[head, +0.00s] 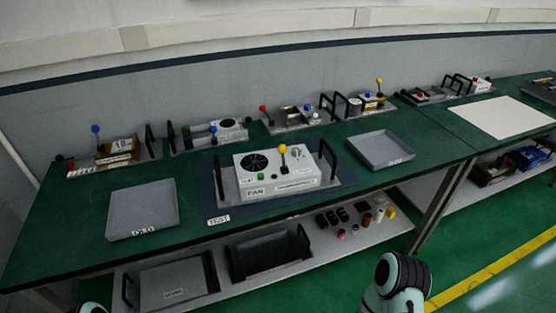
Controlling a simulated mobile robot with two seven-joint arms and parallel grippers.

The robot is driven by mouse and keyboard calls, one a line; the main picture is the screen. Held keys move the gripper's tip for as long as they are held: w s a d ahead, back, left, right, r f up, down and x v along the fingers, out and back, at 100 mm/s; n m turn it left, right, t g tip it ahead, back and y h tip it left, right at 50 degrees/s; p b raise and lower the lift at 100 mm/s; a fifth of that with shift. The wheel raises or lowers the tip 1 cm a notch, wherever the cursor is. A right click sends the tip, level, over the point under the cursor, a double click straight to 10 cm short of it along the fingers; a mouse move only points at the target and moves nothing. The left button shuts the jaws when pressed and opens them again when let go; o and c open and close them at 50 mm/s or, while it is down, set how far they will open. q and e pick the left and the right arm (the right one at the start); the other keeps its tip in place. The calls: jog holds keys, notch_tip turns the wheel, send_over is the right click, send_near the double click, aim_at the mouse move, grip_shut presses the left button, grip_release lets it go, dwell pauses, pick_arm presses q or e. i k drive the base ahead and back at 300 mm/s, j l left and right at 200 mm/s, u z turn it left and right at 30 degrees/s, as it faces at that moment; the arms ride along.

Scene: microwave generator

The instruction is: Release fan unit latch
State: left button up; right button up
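The fan unit (262,178) is a white box labelled FAN, with a round black fan grille on top and a green button on its front. It sits on a grey plate with black handles on the dark TEST mat (213,195) at the table's centre. A lever with a yellow ball knob (282,149) stands upright on the unit; I cannot tell whether it is the latch. Parts of my arms show at the bottom edge, one at the lower right and a little at the lower left. Neither gripper's fingers are in view.
A grey tray marked OLD (143,210) lies left of the fan unit, and an empty grey tray (380,150) lies to its right. Several modules with coloured knobs line the back of the green table (60,225). A lower shelf (335,243) holds trays and small parts.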

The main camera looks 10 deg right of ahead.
aim_at(283, 148)
jog(key=i+l+u, duration=0.1)
jog(key=l+u, duration=0.3)
jog(key=l, duration=0.25)
jog(key=l+u, duration=0.35)
jog(key=l, duration=0.3)
jog(key=i, duration=0.05)
